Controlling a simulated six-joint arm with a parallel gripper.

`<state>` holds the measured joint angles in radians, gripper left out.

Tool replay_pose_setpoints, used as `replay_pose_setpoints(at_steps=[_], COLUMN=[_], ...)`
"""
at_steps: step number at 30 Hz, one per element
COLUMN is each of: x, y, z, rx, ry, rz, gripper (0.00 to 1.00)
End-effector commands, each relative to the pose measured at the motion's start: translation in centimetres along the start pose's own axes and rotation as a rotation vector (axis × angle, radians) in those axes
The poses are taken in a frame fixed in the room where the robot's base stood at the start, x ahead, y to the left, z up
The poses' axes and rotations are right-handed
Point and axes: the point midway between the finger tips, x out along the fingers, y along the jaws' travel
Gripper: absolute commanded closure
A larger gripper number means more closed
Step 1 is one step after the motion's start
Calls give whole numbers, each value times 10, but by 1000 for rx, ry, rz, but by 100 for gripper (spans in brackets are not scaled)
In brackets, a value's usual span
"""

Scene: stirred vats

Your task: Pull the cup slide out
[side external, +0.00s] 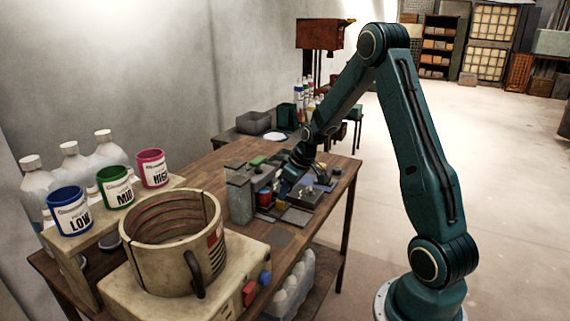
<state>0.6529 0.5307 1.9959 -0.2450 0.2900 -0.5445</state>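My gripper (287,185) is down among a cluster of small grey and dark devices on the wooden table. It is small and dark here, and I cannot tell whether its fingers are open or shut, or whether they touch anything. A red part (265,197) shows just left of it. Low grey blocks and flat plates (304,195) lie right beside it. I cannot make out for certain which part is the cup slide; it may be within this cluster, partly hidden by my gripper.
A beige vat (172,250) on a base with red and blue buttons stands at the front. Blue LOW (70,213), green MID (116,190) and red HIGH (152,170) cups stand on a shelf by white bottles. A grey canister (239,200) stands left of my gripper.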

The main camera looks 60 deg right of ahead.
Motion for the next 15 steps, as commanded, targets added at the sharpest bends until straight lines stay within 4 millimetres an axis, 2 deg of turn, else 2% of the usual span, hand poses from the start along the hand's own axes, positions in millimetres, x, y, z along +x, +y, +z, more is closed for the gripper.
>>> replay_pose_setpoints(at_steps=[6,15], x=[28,48], y=[0,0], z=[0,0], rx=[0,0], ry=[-1,1], rz=[0,1], gripper=[68,68])
